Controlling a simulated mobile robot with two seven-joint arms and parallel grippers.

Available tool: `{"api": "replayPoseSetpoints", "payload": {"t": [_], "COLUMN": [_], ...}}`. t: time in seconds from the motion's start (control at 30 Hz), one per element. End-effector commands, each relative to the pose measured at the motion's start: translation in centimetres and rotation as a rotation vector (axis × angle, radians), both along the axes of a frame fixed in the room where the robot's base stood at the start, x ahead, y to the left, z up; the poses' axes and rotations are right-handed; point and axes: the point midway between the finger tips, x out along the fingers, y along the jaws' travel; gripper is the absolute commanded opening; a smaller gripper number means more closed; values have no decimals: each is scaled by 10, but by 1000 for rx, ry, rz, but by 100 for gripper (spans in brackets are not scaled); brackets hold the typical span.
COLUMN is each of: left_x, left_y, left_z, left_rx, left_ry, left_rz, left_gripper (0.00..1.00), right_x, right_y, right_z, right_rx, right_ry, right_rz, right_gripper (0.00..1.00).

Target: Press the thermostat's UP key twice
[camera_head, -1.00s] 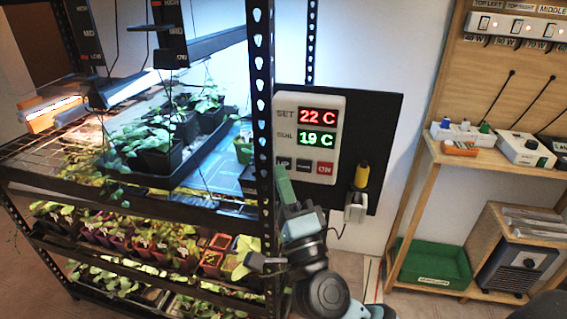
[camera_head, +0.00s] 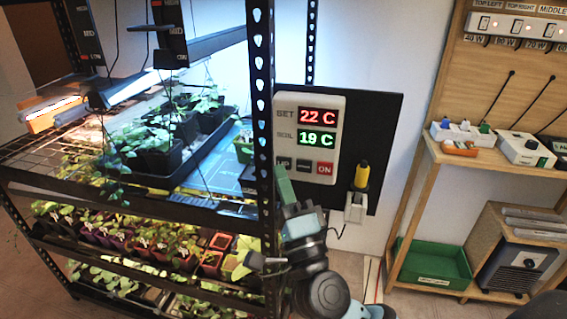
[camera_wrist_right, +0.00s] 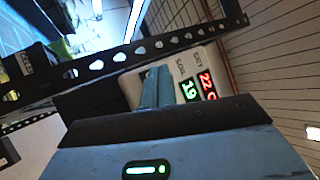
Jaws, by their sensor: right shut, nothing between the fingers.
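The thermostat (camera_head: 309,137) is a pale box on a black panel beside the rack's front post. Its red SET display reads 22 C and its green SOIL display reads 19 C. A row of keys runs along its bottom: the UP key (camera_head: 284,163) at the left, a dark middle key and a red ON key (camera_head: 325,168). My right gripper (camera_head: 282,178) is shut and empty, its tip just below the UP key; I cannot tell whether they touch. In the right wrist view the shut fingers (camera_wrist_right: 155,88) cover the thermostat's key row. My left gripper is not in view.
The black perforated rack post (camera_head: 262,100) stands close left of my right gripper. Trays of seedlings fill the rack. A wooden shelf (camera_head: 490,165) stands at the right.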

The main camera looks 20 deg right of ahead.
Motion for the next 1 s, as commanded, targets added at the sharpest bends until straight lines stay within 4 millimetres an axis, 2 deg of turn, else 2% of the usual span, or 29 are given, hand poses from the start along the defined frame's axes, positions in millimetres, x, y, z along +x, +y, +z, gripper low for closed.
{"api": "replayPoseSetpoints", "payload": {"t": [1.0], "left_x": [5], "left_y": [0], "left_z": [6], "left_rx": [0], "left_ry": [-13], "left_rz": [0], "left_gripper": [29], "right_x": [8], "right_y": [-6], "right_z": [0], "right_rx": [0], "right_ry": [-1], "right_rz": [0], "right_gripper": [0]}}
